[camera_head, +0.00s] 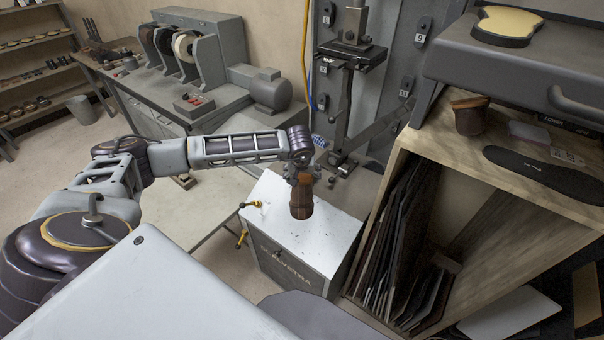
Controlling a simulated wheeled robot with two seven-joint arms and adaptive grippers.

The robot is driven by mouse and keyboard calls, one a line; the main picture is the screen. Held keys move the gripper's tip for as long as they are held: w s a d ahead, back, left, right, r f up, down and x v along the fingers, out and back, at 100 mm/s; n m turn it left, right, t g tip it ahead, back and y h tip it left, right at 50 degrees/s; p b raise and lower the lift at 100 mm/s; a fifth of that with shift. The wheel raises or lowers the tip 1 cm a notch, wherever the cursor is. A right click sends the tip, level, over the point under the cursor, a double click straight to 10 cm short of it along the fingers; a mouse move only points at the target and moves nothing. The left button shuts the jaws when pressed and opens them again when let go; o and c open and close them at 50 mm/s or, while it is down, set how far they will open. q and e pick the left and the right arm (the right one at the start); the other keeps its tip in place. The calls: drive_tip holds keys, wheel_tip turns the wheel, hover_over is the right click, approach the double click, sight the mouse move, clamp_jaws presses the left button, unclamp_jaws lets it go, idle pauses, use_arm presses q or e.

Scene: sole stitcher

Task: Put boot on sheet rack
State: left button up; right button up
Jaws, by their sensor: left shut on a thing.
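My left gripper (302,176) is shut on a brown boot (301,202). The boot hangs below the gripper in front of a white-topped machine cabinet; I cannot tell whether it touches the top. The gripper hides the boot's upper part. The wooden sheet rack (474,184) stands at the right, with several dark sheets upright inside it. A brown boot-like piece (470,116), a small grey block (529,132) and a black sole (545,174) are on its top. My right gripper is not in view.
The white-topped cabinet (270,228) stands between my arm and the rack. A stitcher post (346,105) rises behind it. A grey machine (520,60) overhangs the rack's back. A grinding bench (200,90) is at the back left. Some bare rack top shows around the sole.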

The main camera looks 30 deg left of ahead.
use_arm(q)
drive_tip(key=a+r+n+g+y, duration=0.1)
drive_tip(key=a+r+n, duration=0.1)
drive_tip(key=a+n, duration=0.3)
drive_tip(key=s+a+r+n+g+y, duration=0.1)
drive_tip(key=a+r+n+g, duration=0.1)
drive_tip(key=a+n, duration=0.3)
drive_tip(key=shift+s+a+r+n+y, duration=0.3)
drive_tip(key=shift+a+n, duration=0.1)
drive_tip(key=shift+a, duration=0.5)
drive_tip(key=shift+w, duration=0.1)
drive_tip(key=shift+w, duration=0.1)
